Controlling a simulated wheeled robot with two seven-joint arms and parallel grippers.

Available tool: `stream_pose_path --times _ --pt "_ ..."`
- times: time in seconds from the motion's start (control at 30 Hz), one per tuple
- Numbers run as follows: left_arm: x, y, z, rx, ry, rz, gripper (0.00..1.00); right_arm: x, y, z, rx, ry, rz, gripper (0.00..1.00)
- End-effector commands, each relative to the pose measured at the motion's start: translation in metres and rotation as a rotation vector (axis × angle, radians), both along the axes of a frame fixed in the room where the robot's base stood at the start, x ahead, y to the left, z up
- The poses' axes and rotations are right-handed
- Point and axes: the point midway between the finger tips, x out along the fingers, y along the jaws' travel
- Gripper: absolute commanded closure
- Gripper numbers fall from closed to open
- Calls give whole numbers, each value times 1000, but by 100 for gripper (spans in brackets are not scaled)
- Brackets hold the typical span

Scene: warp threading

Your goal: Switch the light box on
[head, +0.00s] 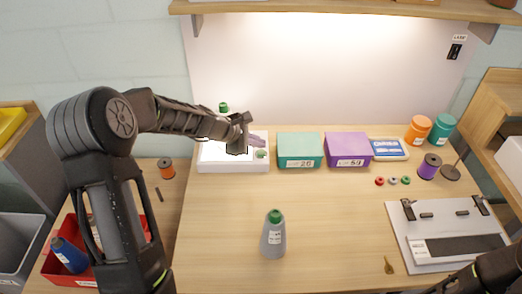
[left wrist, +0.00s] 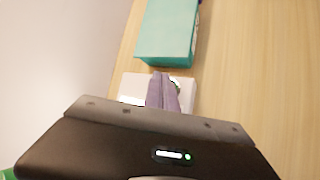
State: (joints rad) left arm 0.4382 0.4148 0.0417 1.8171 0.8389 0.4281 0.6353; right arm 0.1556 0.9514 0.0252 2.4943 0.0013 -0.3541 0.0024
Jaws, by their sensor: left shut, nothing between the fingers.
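The light box (head: 232,166) is a low white box at the back left of the table, with a bright white top panel. A green round button (head: 261,154) sits at its right end. My left gripper (head: 257,141) is shut and empty, its fingers over the right end of the box, close to the button. In the left wrist view the shut fingers (left wrist: 163,92) point at the white box (left wrist: 130,88) and partly hide the green button (left wrist: 175,83). I cannot tell whether they touch it. Of my right arm only a dark part shows at the lower right; its fingers are out of view.
A teal box (head: 299,150) stands just right of the light box, then a purple box (head: 347,149). A green-topped grey cone (head: 274,235) stands at the front. A green-topped spool (head: 223,107) is behind the light box. The middle of the table is clear.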

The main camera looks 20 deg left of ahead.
Motion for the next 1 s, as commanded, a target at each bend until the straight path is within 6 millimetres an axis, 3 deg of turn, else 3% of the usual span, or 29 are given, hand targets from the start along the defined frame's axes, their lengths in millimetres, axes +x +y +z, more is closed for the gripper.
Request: stream_pose_path --times 0.17,0.63,1.0 --pt "0 0 6 1 -1 0 100 0 0 5 0 0 0 64" --pt "0 0 56 1 -1 0 100 0 0 46 0 0 0 64" --pt "0 0 60 0 0 0 100 0 0 49 0 0 0 64"
